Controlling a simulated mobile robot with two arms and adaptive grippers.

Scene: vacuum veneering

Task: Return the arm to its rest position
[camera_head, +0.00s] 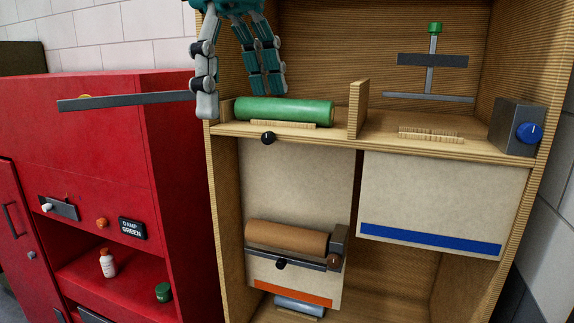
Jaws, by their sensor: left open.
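My left gripper (241,100) comes down from the top of the head view, with its teal and grey fingers spread open. Its fingertips are at the left end of the wooden cabinet's upper shelf, around and just behind the left end of a green roll (284,111). I see nothing held between the fingers; whether a fingertip touches the roll I cannot tell. The roll lies on a small ribbed wooden rest (282,125). My right gripper is not in view.
The wooden cabinet (358,110) has a short divider, an empty ribbed rest (430,135), a blue-knobbed box (517,128) and a stand (430,75). A brown roll (286,239) hangs below. A red cabinet (105,150) stands left, with a grey bar (130,101) across it.

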